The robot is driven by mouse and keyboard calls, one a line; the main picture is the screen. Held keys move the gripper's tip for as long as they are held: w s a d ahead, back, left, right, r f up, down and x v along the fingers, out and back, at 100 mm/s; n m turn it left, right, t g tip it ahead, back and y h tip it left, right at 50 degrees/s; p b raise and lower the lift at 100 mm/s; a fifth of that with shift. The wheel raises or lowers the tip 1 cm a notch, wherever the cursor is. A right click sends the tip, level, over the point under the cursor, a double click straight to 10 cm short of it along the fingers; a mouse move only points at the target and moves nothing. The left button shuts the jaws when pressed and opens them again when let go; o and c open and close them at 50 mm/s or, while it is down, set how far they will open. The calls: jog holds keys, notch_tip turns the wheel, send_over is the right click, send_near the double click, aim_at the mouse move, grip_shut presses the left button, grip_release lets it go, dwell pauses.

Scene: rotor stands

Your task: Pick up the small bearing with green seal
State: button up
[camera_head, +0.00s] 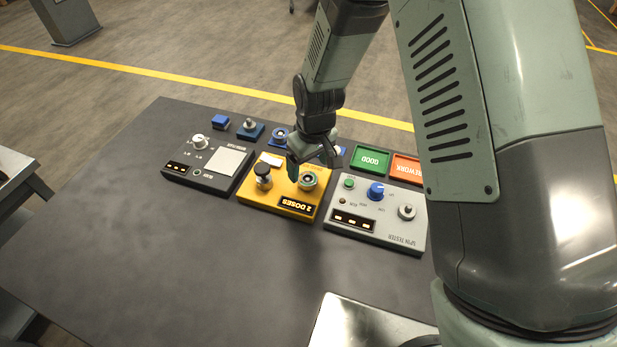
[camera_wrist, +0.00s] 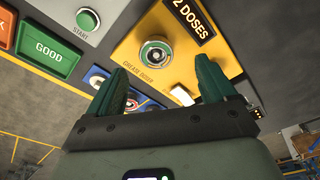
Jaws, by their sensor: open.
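A small bearing with a green ring (camera_head: 308,180) sits on the yellow dosing station (camera_head: 283,205) marked "2 DOSES". In the wrist view the bearing (camera_wrist: 155,55) lies just beyond the fingertips, roughly midway between them, on the yellow top (camera_wrist: 127,52). My gripper (camera_head: 313,163) is above the far part of the yellow station, close to the bearing. In the wrist view its two green fingers (camera_wrist: 163,75) are spread with nothing between them. The fingers do not visibly touch the bearing.
A black-capped knob (camera_head: 263,170) stands left of the bearing. A grey weighing unit (camera_head: 208,165) is to the left and the spin tester (camera_head: 375,212) to the right. Blue stands (camera_head: 250,131), a green GOOD tray (camera_head: 370,159) and an orange tray (camera_head: 407,167) lie behind.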

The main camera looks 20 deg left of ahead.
aim_at(308, 179)
jog(key=f, duration=0.4)
jog(key=w+f, duration=0.1)
jog(key=shift+w+a+f, duration=0.1)
jog(key=shift+a+f, duration=0.2)
jog(key=shift+f, duration=0.1)
jog(key=c, duration=1.2)
jog(key=shift+r, duration=0.1)
